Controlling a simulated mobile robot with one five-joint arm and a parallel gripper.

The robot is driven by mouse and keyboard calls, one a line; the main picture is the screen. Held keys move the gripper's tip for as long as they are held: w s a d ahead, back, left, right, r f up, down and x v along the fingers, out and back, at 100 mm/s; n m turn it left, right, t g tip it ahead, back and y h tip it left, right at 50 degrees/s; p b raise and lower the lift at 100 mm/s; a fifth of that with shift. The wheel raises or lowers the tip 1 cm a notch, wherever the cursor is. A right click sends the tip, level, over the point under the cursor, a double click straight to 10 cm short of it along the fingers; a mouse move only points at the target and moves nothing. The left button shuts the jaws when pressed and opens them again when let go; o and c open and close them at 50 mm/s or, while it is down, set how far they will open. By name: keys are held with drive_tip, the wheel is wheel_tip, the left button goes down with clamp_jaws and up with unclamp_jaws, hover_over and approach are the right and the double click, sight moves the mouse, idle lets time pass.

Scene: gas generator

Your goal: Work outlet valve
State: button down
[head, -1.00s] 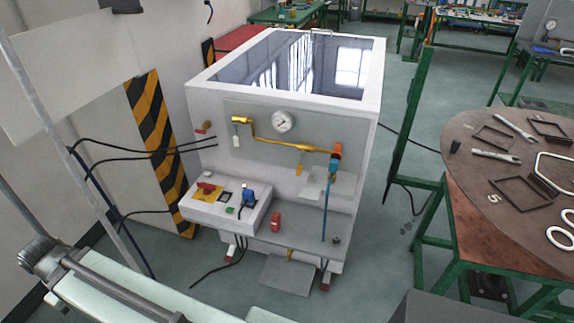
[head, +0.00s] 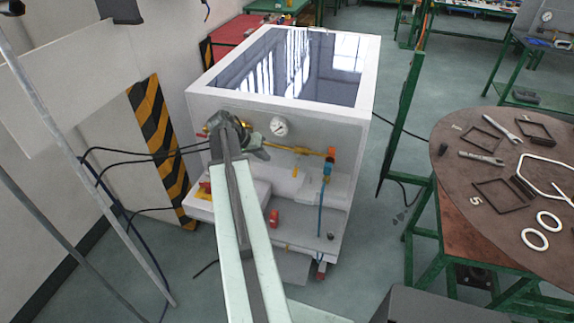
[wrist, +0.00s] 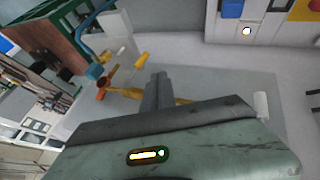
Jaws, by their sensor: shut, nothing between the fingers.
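The generator's front panel carries a brass pipe (head: 305,151) that ends at an orange fitting (head: 331,154) with a blue fitting (head: 326,170) under it. A yellow valve lever (head: 295,173) hangs below the pipe; it also shows in the wrist view (wrist: 141,60). I cannot tell which valve is the outlet one. My gripper (head: 263,154) is in front of the panel's left part, left of the lever. In the wrist view my gripper (wrist: 158,78) is shut and empty, its fingers overlapping the pipe (wrist: 184,101). Contact cannot be told. My arm hides the pipe's left end.
A pressure gauge (head: 279,127) sits above the pipe. A round table (head: 470,185) with tools stands at the right. Cables run from the left wall.

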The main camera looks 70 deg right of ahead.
sight(297, 168)
drive_tip(key=s+r+b+x, duration=0.1)
drive_tip(key=s+b+x, duration=0.1)
drive_tip(key=b+x, duration=0.6)
drive_tip(key=shift+s+b+x, duration=0.4)
drive_tip(key=shift+x, duration=1.75)
drive_tip(key=shift+a+r, duration=0.1)
